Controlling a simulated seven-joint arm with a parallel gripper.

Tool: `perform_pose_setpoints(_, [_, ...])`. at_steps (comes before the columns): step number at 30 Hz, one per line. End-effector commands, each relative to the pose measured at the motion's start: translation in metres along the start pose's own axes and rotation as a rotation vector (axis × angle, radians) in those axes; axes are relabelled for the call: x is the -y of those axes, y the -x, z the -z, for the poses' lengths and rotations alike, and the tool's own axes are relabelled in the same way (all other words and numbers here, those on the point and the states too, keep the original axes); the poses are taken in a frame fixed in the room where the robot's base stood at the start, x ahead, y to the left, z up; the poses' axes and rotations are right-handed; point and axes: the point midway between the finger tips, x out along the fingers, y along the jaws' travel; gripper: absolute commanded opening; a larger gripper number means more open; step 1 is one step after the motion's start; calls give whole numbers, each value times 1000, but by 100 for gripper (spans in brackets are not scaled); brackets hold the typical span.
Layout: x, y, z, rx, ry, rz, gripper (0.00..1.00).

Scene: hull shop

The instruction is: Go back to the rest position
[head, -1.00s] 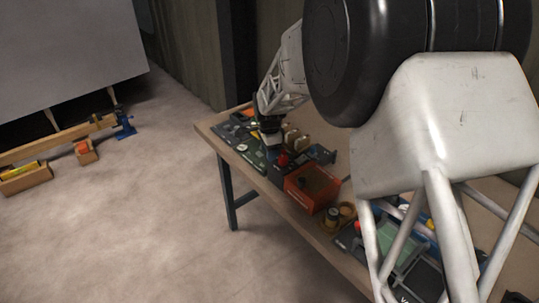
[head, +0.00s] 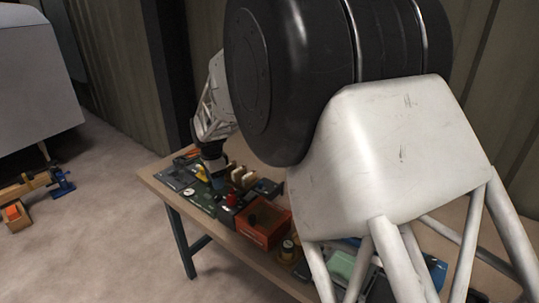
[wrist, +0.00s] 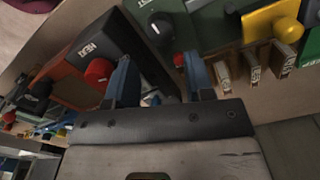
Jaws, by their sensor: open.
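My gripper (wrist: 160,80) is open, with its two blue fingers apart and nothing held between them. In the head view my gripper (head: 216,180) points down over the far left part of the workbench (head: 152,179), among the panels and boxes. In the wrist view a red knob (wrist: 98,71) lies just left of the left finger. I cannot tell whether the fingers touch anything. My arm's large black joint and white link hide much of the bench in the head view.
An orange box (head: 263,222) stands near the bench's front edge. In the wrist view, a yellow knob (wrist: 287,31), a green panel (wrist: 222,28), small labelled blocks (wrist: 252,60) and a dark lettered box (wrist: 95,40) crowd close to the fingers. Open floor (head: 90,240) lies left.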

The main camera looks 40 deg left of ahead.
Motion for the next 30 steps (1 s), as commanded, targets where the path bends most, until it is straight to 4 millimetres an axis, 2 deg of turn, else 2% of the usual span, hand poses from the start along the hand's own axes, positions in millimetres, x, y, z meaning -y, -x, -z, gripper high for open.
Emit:
perform_pose_setpoints(8, [-1,1,2,0,0,1,49])
perform_pose_setpoints(11, [-6,6,9,-1,2,3,49])
perform_pose_setpoints(14, [-16,16,24,-2,4,8,49])
perform_pose_setpoints(20, [-57,45,72,-6,19,20,49])
perform_pose_setpoints(30, [-166,105,164,-23,59,46,49])
